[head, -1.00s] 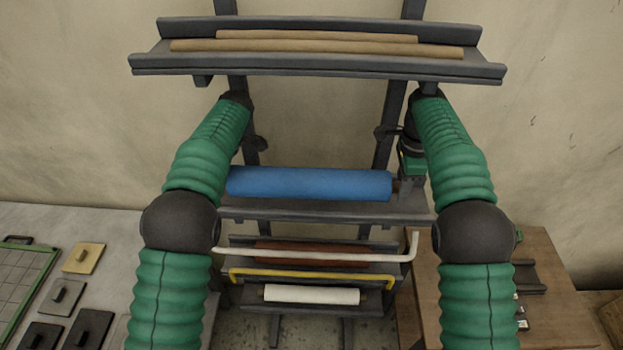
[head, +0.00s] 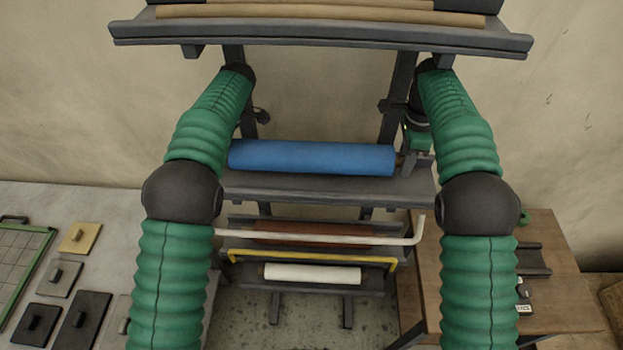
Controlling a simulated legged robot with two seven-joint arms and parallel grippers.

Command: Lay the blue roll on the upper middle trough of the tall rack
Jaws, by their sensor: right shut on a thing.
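The blue roll (head: 312,157) lies level along the upper middle trough (head: 320,189) of the tall rack, behind its front edge. I cannot tell whether it rests fully on the trough or is held just above it. My right gripper (head: 408,163) is at the roll's right end and shut on it; its fingers are small and partly hidden. My left arm reaches to the roll's left end, but its forearm hides the left gripper.
The top trough (head: 320,36) above holds brown rolls. A grey table stands left and a wooden table (head: 560,285) right.

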